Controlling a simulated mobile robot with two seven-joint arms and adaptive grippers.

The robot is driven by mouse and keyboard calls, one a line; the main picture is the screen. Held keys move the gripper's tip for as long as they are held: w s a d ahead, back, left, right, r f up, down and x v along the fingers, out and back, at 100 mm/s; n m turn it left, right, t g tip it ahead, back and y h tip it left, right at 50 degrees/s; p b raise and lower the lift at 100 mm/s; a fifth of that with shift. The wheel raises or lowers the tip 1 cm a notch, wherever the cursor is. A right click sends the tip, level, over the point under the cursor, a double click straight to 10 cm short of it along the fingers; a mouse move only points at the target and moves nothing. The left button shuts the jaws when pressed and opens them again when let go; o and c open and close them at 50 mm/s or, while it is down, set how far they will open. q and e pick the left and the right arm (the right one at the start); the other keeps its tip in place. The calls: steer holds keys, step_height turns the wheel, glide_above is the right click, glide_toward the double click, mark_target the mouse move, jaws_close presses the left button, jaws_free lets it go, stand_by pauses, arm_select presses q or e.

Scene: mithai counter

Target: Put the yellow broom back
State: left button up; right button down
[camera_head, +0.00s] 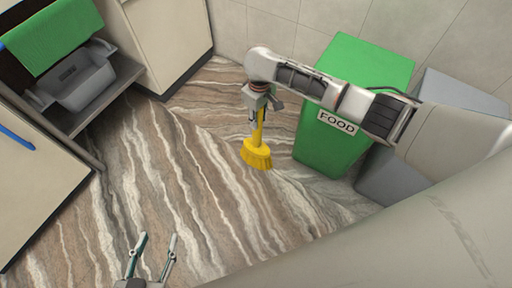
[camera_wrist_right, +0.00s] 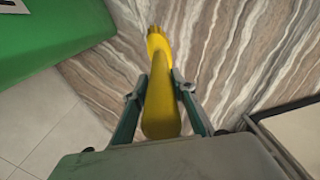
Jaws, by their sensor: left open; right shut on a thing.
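The yellow broom (camera_head: 257,154) hangs upright from my right gripper (camera_head: 259,111), bristles down, beside the green bin; I cannot tell if the bristles touch the floor. In the right wrist view the fingers (camera_wrist_right: 161,98) are shut around the yellow handle (camera_wrist_right: 160,108), and the broom's far end points away towards the floor. My left gripper (camera_head: 152,258) is open and empty at the bottom left of the head view, above the floor. The upper end of the handle is hidden by my right gripper in the head view.
A green bin (camera_head: 325,148) labelled FOOD stands right of the broom, with a grey bin (camera_head: 377,178) beside it. The striped floor (camera_head: 180,180) between is clear.

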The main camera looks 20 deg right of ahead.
mark_target(258, 142)
steer(key=f+b, duration=0.1)
steer(key=f, duration=0.2)
steer(key=f+b, duration=0.2)
steer(key=f, duration=0.2)
steer(key=f+b, duration=0.1)
steer(key=f, duration=0.3)
steer(key=shift+s+f+b, duration=0.1)
steer(key=shift+s+b, duration=0.2)
steer(key=shift+w+f+b, duration=0.25)
steer(key=shift+f+b, duration=0.05)
steer(key=shift+f, duration=0.05)
steer(key=f, duration=0.1)
steer(key=f+b, duration=0.2)
steer(key=f, duration=0.1)
steer(key=shift+s, duration=0.25)
steer(key=shift+w+f, duration=0.15)
steer(key=shift+w+r, duration=0.15)
steer(key=shift+r, duration=0.2)
arm_select(q)
steer(key=d+r+n+t+h, duration=0.1)
steer(key=d+n+h, duration=0.1)
steer(key=d+n, duration=0.2)
steer(key=d, duration=0.3)
steer(key=shift+w+d+r+n, duration=0.15)
steer(key=shift+d+n, duration=0.15)
steer(key=shift+d, duration=0.1)
arm_select(e)
steer(key=shift+f, duration=0.25)
steer(key=c, duration=1.7)
jaws_free()
